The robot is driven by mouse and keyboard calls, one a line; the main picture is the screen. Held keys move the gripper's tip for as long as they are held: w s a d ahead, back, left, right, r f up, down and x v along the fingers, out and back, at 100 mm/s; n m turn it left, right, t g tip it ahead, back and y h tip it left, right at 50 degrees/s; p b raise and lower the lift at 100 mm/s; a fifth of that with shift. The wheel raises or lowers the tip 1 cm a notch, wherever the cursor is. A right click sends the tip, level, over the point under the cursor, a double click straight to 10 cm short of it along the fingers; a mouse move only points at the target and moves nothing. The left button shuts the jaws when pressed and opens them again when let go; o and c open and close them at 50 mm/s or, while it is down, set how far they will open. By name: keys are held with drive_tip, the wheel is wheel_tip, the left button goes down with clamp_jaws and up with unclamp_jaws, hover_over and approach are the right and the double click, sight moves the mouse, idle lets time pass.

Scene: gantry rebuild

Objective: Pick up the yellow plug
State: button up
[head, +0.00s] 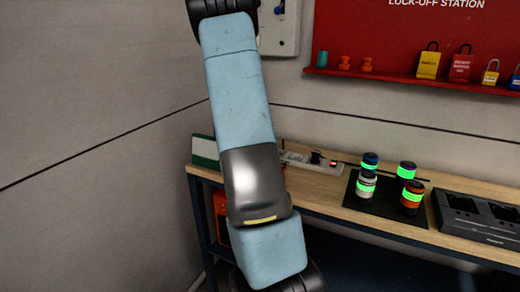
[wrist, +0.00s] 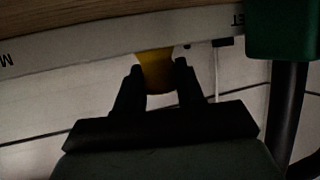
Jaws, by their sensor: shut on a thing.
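The yellow plug (wrist: 156,72) shows in the wrist view as a rounded yellow piece. It sits between the two dark fingers of my gripper (wrist: 160,85), which are shut on it. Its upper end meets a pale strip with dark letters (wrist: 90,48), and I cannot tell whether it is still seated there or apart from it. In the head view my arm covers the gripper, and I do not see the plug there.
A wooden workbench (head: 320,188) holds several banded cylinders on a black mat (head: 358,206). A white power strip (head: 297,158) lies behind, and a dark charger tray (head: 470,222) sits right. A red lock-off board (head: 400,35) hangs above. A green block (wrist: 282,30) is close by in the wrist view.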

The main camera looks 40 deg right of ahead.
drive_tip(key=shift+c, duration=1.3)
